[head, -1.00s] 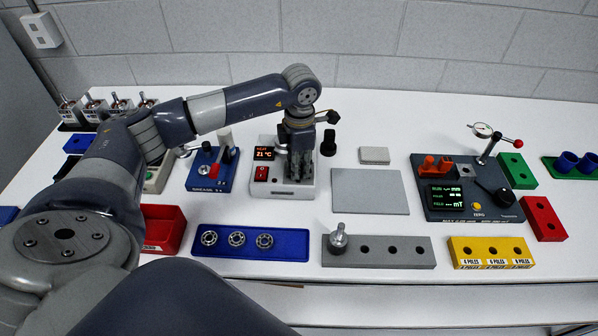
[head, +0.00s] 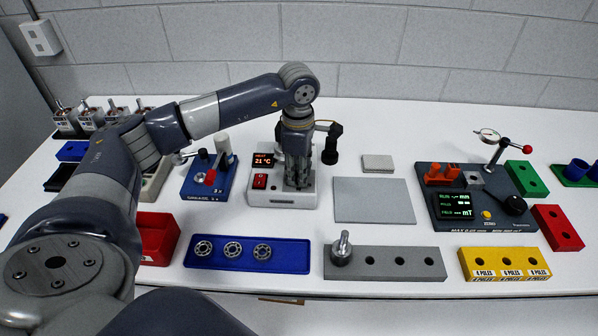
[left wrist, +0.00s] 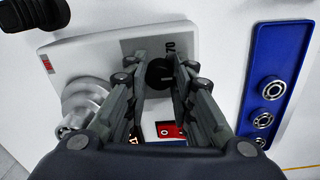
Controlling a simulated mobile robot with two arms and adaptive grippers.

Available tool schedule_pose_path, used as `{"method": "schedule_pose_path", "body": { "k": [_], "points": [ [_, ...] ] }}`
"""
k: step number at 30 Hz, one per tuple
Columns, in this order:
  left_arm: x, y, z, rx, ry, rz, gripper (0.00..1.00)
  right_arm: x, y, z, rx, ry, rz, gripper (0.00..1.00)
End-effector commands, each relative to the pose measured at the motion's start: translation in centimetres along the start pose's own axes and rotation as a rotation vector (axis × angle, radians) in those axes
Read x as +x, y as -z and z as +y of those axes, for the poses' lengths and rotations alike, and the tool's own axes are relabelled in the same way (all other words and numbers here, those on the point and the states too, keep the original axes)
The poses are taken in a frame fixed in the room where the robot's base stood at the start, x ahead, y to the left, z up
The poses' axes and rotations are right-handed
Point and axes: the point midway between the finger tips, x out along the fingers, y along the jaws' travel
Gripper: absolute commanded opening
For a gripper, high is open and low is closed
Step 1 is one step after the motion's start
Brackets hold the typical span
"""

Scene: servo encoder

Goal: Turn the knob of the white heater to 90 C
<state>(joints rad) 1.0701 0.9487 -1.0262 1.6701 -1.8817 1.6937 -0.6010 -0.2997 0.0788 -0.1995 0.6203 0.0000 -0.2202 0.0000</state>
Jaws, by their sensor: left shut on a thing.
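The white heater (head: 283,197) stands on the table under my left gripper (head: 300,182) in the head view. Its small display (head: 264,160) reads 21 °C, and a red switch (head: 260,181) sits below it. In the left wrist view the heater's pale panel (left wrist: 100,62) shows behind the fingers, with the black knob (left wrist: 159,73) between the tips of my left gripper (left wrist: 161,76). The left gripper points down and is shut on the knob. The fingers hide the knob in the head view. My right gripper is not in view.
A blue tray (head: 292,257) with several bearings lies in front. A flat grey plate (head: 373,200) lies to the right. A black gauge unit (head: 470,215) and a yellow block (head: 505,263) are farther right.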

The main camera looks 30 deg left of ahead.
Motion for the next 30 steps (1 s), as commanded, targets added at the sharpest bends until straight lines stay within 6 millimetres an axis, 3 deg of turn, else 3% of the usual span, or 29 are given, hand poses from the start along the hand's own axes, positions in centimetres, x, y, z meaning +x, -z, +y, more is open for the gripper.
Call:
{"method": "schedule_pose_path", "body": {
  "k": [8, 9, 12, 23, 30],
  "points": [
    [-0.1, 0.0, 0.1, -0.001, -0.002, -0.001, 0.00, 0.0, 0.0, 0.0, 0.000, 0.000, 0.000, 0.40],
    [-0.1, 0.0, 0.1, -0.001, -0.002, -0.001, 0.27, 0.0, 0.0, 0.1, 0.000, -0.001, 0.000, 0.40],
    [-0.1, 0.0, 0.0, -0.001, -0.001, -0.001, 0.44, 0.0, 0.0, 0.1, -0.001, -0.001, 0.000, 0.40],
    [-0.3, 0.0, 0.1, -0.002, -0.001, -0.001, 0.44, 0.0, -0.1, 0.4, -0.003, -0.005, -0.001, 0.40],
    [-4.1, -0.1, 0.1, -0.001, -0.005, -0.003, 0.44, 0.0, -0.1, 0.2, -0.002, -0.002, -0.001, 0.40]
  ]
}}
